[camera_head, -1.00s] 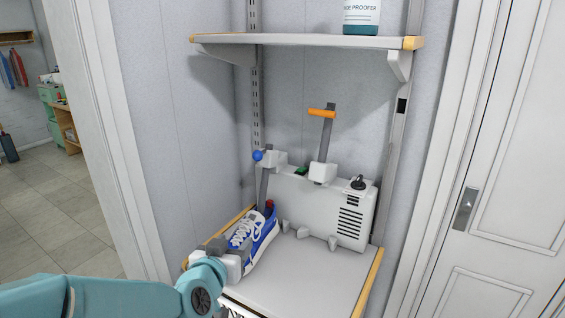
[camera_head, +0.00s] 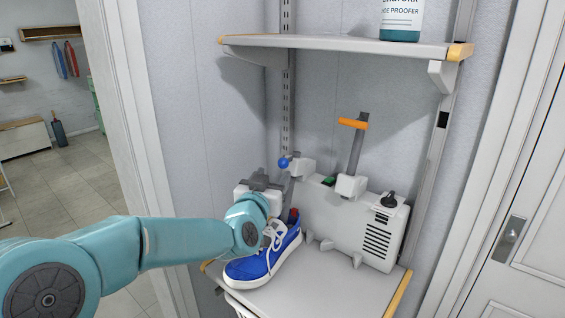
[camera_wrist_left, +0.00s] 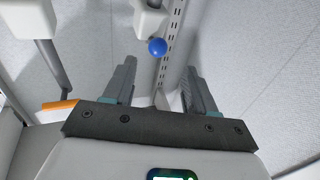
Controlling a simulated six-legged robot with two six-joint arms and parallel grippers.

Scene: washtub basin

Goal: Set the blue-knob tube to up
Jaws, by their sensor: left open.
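The blue knob (camera_head: 283,162) sits at the white pivot block (camera_head: 301,167) on the left end of the shoe dryer (camera_head: 345,222). Its grey tube is mostly hidden behind my left arm and the shoe; which way it points is hard to see now. My left gripper (camera_head: 264,180) is open, just left of the knob and apart from it. In the left wrist view the blue knob (camera_wrist_left: 157,46) shows beyond and between the open fingers (camera_wrist_left: 158,72). A blue-and-white shoe (camera_head: 262,264) stands below, partly behind my wrist. My right gripper is out of view.
A second tube with an orange handle (camera_head: 353,123) leans upward on the dryer; it shows at left in the wrist view (camera_wrist_left: 60,105). A shelf (camera_head: 340,46) with a bottle (camera_head: 401,20) hangs above. A black knob (camera_head: 389,201) tops the dryer's right end. A door stands right.

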